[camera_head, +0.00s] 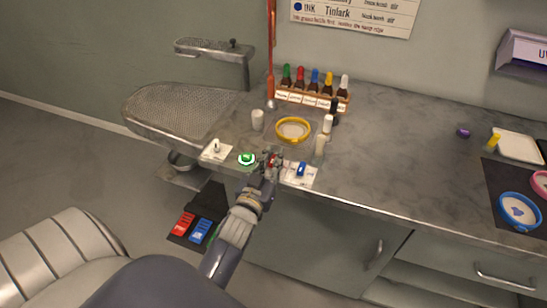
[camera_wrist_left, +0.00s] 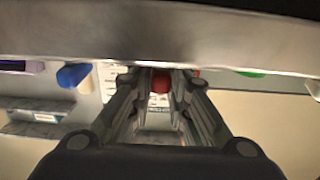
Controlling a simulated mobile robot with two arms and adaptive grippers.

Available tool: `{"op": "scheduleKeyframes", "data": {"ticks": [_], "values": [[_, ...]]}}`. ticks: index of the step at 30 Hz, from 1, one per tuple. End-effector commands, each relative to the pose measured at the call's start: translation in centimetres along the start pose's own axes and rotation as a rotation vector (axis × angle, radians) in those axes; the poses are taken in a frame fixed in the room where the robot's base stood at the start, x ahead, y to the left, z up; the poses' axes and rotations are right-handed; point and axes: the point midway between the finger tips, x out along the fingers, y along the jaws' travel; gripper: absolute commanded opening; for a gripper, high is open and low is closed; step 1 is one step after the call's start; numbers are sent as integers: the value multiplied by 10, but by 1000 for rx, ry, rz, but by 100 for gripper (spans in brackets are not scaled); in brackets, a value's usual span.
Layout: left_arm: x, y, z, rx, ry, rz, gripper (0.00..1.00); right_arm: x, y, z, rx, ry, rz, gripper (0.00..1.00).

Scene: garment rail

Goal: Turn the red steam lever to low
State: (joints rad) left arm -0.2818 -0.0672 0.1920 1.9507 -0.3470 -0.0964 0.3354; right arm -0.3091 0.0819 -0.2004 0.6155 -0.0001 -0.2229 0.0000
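The red steam lever shows as a small red piece (camera_head: 276,160) at the counter's front edge in the head view, partly hidden by my left gripper (camera_head: 270,161). In the left wrist view a red rounded knob (camera_wrist_left: 160,81) sits between the two fingers of my left gripper (camera_wrist_left: 162,76). The fingers are apart, one on each side of the knob, with a narrow gap visible around it. I cannot tell whether either finger touches it. The lever's base and its setting marks are hidden. My right gripper is in neither view.
A green button (camera_head: 247,159) is just left of the gripper, and a blue lever (camera_head: 301,169) on a white plate just right. A yellow-rimmed dish (camera_head: 293,130) and white bottles (camera_head: 321,144) stand behind. Red and blue pedals (camera_head: 183,224) are on the floor.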

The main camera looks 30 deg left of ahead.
Motion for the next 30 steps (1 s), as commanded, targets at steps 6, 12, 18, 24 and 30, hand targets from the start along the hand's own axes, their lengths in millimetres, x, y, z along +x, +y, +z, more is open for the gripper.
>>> {"op": "scheduleKeyframes", "data": {"ticks": [6, 12, 18, 24, 30], "values": [[0, 0, 0, 0, 0, 0, 0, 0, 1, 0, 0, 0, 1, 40], [0, 0, -1, 2, 0, 17, 0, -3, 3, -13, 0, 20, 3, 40], [1, -1, -2, 7, -1, 81, 0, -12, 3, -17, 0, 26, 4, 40], [1, -2, -3, 11, -2, 193, 0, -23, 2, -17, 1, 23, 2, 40], [1, -2, -2, 10, -2, 327, 0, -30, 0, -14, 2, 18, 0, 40]]}}
